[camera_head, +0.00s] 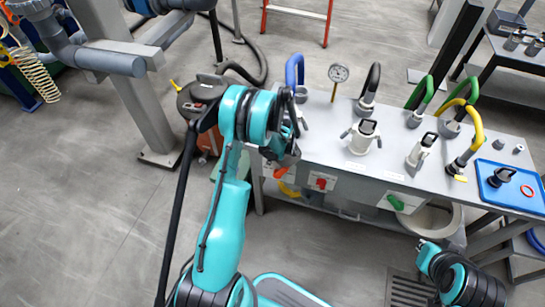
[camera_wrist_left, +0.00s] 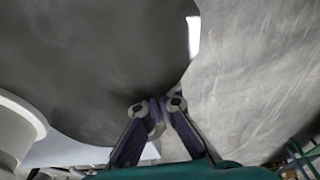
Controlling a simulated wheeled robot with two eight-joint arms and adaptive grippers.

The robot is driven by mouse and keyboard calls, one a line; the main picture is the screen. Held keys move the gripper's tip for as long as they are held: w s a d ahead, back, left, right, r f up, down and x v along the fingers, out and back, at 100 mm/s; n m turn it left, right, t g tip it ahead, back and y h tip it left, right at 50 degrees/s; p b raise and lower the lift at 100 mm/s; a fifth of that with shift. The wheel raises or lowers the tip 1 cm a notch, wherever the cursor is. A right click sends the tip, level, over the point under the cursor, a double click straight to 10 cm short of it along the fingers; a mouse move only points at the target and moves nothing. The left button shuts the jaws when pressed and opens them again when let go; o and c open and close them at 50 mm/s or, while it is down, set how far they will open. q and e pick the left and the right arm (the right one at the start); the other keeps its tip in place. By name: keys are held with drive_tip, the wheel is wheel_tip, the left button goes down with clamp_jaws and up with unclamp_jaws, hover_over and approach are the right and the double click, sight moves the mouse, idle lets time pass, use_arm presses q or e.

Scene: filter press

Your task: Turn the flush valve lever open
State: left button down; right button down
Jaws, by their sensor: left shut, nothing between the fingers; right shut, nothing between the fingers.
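Several coloured valve handles sit along the front of the grey bench: an orange-red lever (camera_head: 281,172) at the left, a red handle (camera_head: 321,183) on a white plate, and a green lever (camera_head: 396,202) further right. Their labels are too small to read, so I cannot tell which one is the flush valve lever. My left gripper (camera_head: 287,158) is at the bench's left front corner, just above the orange-red lever; contact cannot be told. In the left wrist view the left gripper (camera_wrist_left: 158,103) is shut with empty fingertips. My right gripper is not visible; only part of that arm shows.
The bench top (camera_head: 335,140) carries hose fittings, a pressure gauge (camera_head: 339,73) and a blue tray (camera_head: 512,186). A white round basin (camera_head: 430,222) is below the front. A dark canister (camera_head: 200,95) stands left of the bench.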

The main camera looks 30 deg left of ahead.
sight(279, 171)
use_arm(q)
drive_tip(key=shift+w+d+f+b, duration=0.15)
drive_tip(key=shift+d+f, duration=0.1)
drive_tip(key=shift+d, duration=0.35)
drive_tip(key=shift+w+d+f+b, duration=0.1)
drive_tip(key=shift+d+f+b, duration=0.1)
drive_tip(key=shift+d, duration=0.35)
drive_tip(key=shift+w+d+f+b, duration=0.15)
drive_tip(key=shift+d+f, duration=0.1)
drive_tip(key=shift+d, duration=0.35)
drive_tip(key=shift+w+d+f+b, duration=0.15)
drive_tip(key=shift+d+b, duration=0.15)
drive_tip(key=shift+d, duration=0.25)
drive_tip(key=shift+a+r, duration=0.1)
drive_tip(key=shift+r, duration=0.1)
